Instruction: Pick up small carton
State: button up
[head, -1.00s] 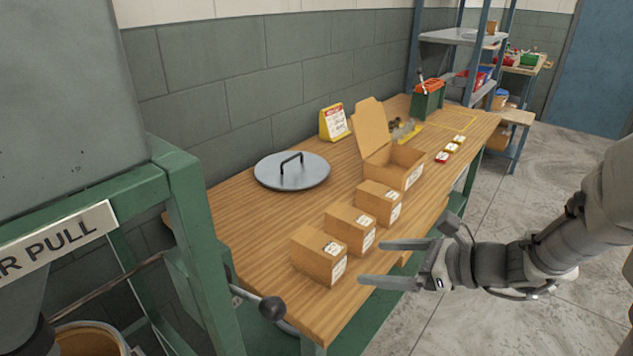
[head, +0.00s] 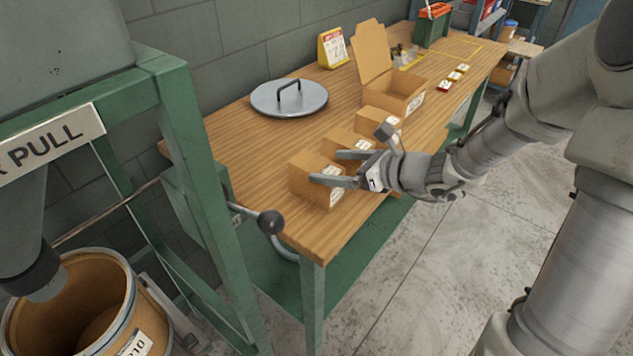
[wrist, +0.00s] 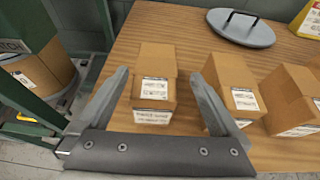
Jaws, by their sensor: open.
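Three small closed cartons stand in a row on the wooden bench (head: 240,142). The nearest carton (head: 305,172) is at the bench's front edge; in the wrist view this carton (wrist: 155,82) sits between my fingers, its white label facing me. The middle carton (head: 341,143) and far carton (head: 374,120) stand behind it in the head view. In the wrist view the middle carton (wrist: 235,85) is just right of my right finger. My gripper (head: 333,168) is open and empty. Its fingers reach over the front edge around the nearest carton; whether they touch it I cannot tell.
A larger open box (head: 407,95) stands beyond the row. A grey lid (head: 290,105) with a handle lies behind the cartons. A green frame (head: 200,190) with a ball-ended lever (head: 270,222) stands at left, near a drum (head: 125,320). Bench space left of the cartons is clear.

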jog(key=a+f, duration=0.1)
jog(key=w+a+f+b, duration=0.1)
jog(key=a, duration=0.1)
jog(key=shift+w+f, duration=0.15)
jog(key=shift+w, duration=0.05)
jog(key=shift+w+a+f, duration=0.1)
jog(key=shift+w+a, duration=0.25)
jog(key=shift+a, duration=0.05)
grip_shut()
